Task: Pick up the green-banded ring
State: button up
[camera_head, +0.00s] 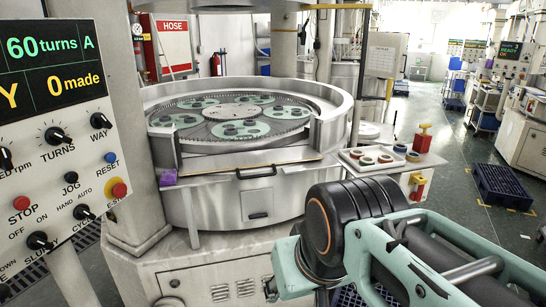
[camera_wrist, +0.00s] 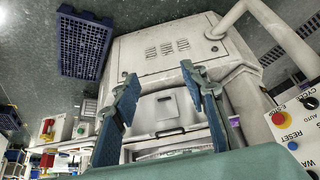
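Several small rings lie on a pale side tray (camera_head: 340,156) at the right of the round lapping machine in the head view. Their bands look red, dark and pale; the green-banded ring cannot be singled out surely at this size. In the wrist view no ring can be made out. My gripper (camera_wrist: 160,75) shows there with its two blue-padded fingers spread wide and nothing between them. It points at the machine's pale cabinet. In the head view my arm fills the lower right, in front of and below the tray, and my fingertips cannot be made out.
The lapping machine (camera_head: 215,170) holds a round plate with green carriers. A control panel (camera_head: 60,150) stands close on the left.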

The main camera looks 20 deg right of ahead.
aim_at(364, 162)
jog(key=i+l+z, duration=0.1)
jog(key=i+l, duration=0.35)
jog(key=l, duration=0.2)
jog(key=i+l, duration=0.5)
jog(key=l, duration=0.15)
jog(key=z, duration=0.05)
